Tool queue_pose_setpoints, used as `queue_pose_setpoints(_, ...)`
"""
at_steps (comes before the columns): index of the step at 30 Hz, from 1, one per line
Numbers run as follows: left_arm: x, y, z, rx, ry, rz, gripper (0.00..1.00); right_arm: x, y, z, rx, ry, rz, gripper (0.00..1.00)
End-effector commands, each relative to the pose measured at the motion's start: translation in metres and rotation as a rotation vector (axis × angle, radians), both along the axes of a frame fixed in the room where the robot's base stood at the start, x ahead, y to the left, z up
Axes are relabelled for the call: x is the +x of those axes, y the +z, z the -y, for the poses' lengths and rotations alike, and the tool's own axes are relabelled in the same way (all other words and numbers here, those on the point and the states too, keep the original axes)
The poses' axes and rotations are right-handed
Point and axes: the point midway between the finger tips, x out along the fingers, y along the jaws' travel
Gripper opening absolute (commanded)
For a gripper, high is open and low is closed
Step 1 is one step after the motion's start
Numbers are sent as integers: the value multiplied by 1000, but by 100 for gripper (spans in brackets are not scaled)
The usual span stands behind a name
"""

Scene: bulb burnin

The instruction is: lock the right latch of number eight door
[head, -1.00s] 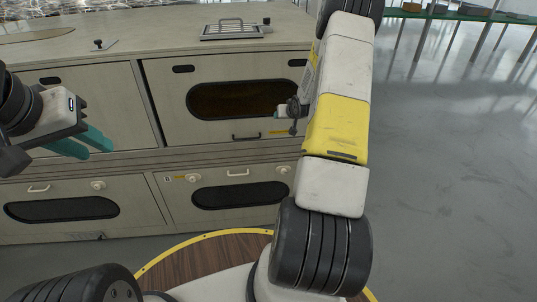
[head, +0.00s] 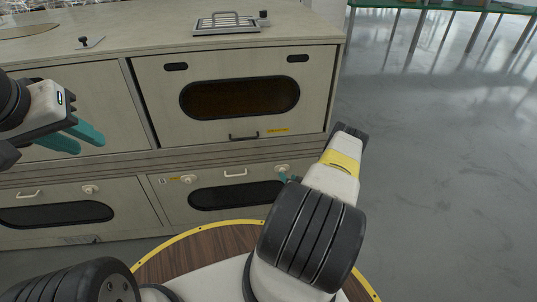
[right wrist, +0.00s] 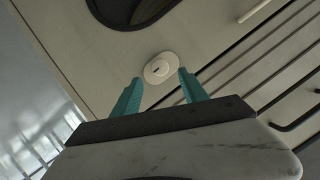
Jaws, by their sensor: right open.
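The number eight door (head: 178,205) is the lower right cabinet door, shut, with a dark oval window and a small "8" label at its upper left. Its right latch (head: 282,169) is a pale round knob at the door's upper right, partly behind my right gripper (head: 288,179). In the right wrist view the right latch (right wrist: 161,68) is an off-white knob with a small dark mark, just beyond and between the fingertips of my open right gripper (right wrist: 160,78); no contact shows. My left gripper (head: 91,146) is open and empty, in front of the upper left door.
The door's left latch (head: 190,179) and pale bar handle (head: 236,174) lie left of the right latch. Above is an upper door (head: 160,110) with a window and dark handle (head: 243,136). A metal grate (head: 227,24) lies on the top. Open floor (head: 430,180) is at right.

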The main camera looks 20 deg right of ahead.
Motion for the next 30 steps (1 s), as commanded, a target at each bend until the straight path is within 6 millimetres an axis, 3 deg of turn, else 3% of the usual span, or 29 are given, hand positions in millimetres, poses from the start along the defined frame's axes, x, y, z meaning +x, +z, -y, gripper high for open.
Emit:
queue_pose_setpoints(3,0,0,0,0,0,0,30,21,-7,0,-1,2,1,51)
queue_pose_setpoints(10,0,0,0,0,0,0,30,47,-17,2,0,2,0,51)
queue_pose_setpoints(22,0,0,0,0,0,0,30,54,-20,3,1,1,-3,51)
queue_pose_setpoints(30,0,0,0,0,0,0,30,54,-19,3,0,0,-2,0)
